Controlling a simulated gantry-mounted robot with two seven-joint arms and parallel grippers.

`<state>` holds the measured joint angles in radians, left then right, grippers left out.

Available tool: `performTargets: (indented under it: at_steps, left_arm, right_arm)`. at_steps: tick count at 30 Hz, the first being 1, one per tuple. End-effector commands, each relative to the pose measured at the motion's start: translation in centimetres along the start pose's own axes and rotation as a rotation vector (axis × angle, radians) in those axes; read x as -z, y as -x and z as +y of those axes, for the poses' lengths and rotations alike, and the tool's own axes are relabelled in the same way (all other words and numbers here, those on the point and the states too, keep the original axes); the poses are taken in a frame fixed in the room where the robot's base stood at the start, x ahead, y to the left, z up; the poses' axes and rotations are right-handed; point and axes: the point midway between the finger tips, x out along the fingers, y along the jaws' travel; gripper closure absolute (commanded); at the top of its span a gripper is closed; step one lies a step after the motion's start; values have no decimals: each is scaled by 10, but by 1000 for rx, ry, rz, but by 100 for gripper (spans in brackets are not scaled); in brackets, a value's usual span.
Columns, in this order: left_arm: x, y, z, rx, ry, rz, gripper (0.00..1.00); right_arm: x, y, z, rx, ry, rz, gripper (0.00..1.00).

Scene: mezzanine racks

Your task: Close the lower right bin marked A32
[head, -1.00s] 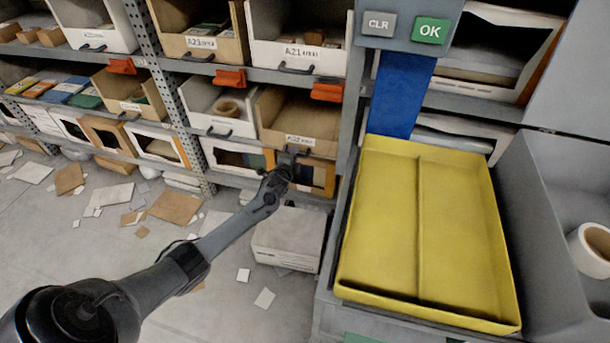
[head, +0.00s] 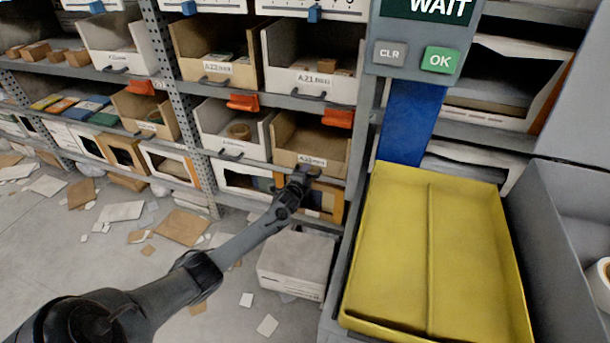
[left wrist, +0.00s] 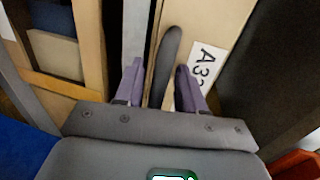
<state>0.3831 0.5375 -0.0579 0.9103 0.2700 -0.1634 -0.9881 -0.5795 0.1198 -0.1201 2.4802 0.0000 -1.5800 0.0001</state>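The lower right bin marked A32 (head: 312,160) is a tan cardboard bin. Its open top shows and its inside looks empty. In the left wrist view its front (left wrist: 215,30) and part of its label (left wrist: 203,68) show close up. My left gripper (head: 303,172) is at the front of this bin, just below the label. In the left wrist view the two purple fingers of my left gripper (left wrist: 160,82) are apart. The dark bin handle (left wrist: 169,55) lies between them, with a visible gap on the left. My right gripper is out of view.
A white bin (head: 233,145) stands left of A32, and an orange clip (head: 338,118) hangs above it. The yellow tray (head: 430,260) and a grey post stand to the right. A white box (head: 296,262) and scattered cardboard lie on the floor below.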

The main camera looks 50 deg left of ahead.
Motion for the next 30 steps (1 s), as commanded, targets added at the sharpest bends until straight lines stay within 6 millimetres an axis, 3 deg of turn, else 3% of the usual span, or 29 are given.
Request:
performTargets:
  at_steps: [11,21,30]
  left_arm:
    - [0,13,-3,0,-2,2,61]
    - [0,66,-4,-3,-1,1,61]
    - [0,102,-2,0,0,1,61]
  right_arm:
    - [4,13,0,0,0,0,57]
    - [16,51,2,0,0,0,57]
    - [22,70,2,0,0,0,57]
